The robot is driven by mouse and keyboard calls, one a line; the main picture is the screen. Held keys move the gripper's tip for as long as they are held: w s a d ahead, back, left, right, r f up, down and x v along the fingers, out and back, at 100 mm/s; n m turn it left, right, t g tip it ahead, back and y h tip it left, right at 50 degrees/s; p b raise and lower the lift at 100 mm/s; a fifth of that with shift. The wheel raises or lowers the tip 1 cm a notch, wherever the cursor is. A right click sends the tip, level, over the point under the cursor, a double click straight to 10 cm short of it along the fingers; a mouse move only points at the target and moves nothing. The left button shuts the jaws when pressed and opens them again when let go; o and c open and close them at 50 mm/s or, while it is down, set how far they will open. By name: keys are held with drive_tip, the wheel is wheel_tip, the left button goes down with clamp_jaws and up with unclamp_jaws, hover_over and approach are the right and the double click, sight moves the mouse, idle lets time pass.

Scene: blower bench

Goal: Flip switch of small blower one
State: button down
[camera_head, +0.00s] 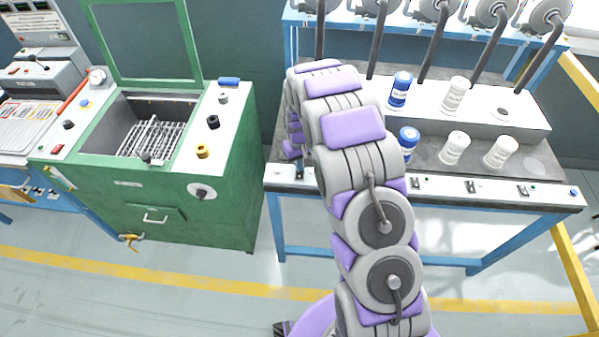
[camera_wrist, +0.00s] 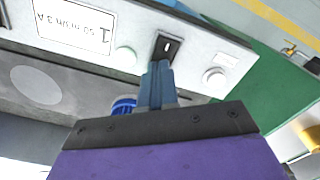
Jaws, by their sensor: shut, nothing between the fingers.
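The switch of small blower one (camera_wrist: 167,46) is a black rocker with a white mark on the white front panel (camera_wrist: 85,30), beside a label reading 1. My gripper (camera_wrist: 159,66) is shut and empty, its fingertips just below the switch in the wrist view. I cannot tell whether they touch it. In the head view my gripper (camera_head: 300,172) is small at the bench's left front edge, and my arm hides much of the panel there.
Blue-capped (camera_head: 400,90) and white bottles (camera_head: 455,95) stand on the blower bench (camera_head: 520,205). More switches (camera_head: 470,186) line its front. A green machine (camera_head: 200,225) stands left.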

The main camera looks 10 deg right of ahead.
drive_tip(key=shift+r+p, duration=1.35)
drive_tip(key=shift+r, duration=2.1)
drive_tip(key=s+r+m, duration=0.1)
drive_tip(key=s+r, duration=1.5)
drive_tip(key=s, duration=0.1)
drive_tip(key=s+r+g, duration=0.1)
drive_tip(key=s+r, duration=0.1)
drive_tip(key=s, duration=1)
drive_tip(key=s+r+m, duration=0.1)
drive_tip(key=s+r, duration=0.2)
drive_tip(key=s, duration=1)
drive_tip(key=shift+g, duration=0.4)
